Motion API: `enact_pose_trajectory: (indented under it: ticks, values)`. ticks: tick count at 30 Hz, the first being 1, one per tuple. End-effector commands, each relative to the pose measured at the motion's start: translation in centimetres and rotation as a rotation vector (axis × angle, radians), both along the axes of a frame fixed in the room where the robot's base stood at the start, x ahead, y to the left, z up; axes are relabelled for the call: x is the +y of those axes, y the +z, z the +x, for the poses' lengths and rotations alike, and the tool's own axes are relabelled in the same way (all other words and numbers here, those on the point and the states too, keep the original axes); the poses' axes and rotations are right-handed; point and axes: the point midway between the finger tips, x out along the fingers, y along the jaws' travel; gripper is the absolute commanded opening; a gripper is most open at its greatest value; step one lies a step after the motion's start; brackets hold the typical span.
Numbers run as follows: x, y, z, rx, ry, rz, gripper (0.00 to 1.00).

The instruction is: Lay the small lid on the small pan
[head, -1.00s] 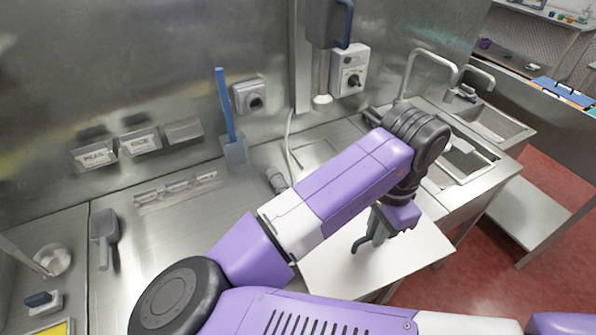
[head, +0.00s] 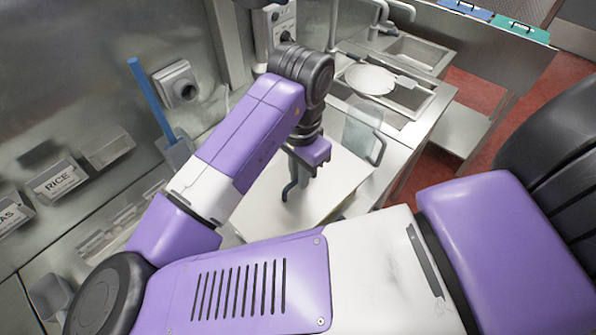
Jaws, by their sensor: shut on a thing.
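My gripper (head: 290,183) is at the end of my purple arm, above a pale flat board or surface (head: 250,200). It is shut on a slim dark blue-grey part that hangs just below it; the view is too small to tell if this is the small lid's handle. To the right of the gripper, apart from it in the picture, stands a see-through panel (head: 360,132) with a dark handle. I cannot pick out the small pan; my arm hides much of the counter.
Two sinks (head: 418,50) lie beyond, with a pale round disc (head: 370,79) over the nearer one. Red floor lies right of the counter.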

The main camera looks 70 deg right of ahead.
Motion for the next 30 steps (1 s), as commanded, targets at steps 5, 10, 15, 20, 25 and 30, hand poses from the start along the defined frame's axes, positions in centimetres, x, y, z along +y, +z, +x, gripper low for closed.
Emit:
enact_pose_trajectory:
  ticks: [5, 10, 15, 20, 25, 30]
  values:
    - [0.0, -2.4, 0.0, -0.001, 0.0, 0.001, 0.0]
    - [0.0, -4.2, 0.0, -0.001, 0.0, 0.001, 0.0]
    - [0.0, -3.8, 0.0, -0.001, 0.0, 0.0, 0.0]
    - [0.0, -4.2, 0.0, 0.0, 0.0, 0.0, 0.0]
    - [0.0, -4.2, 0.0, -0.001, 0.0, 0.0, 0.0]
    - [0.0, -4.3, 0.0, 0.0, 0.001, 0.0, 0.0]
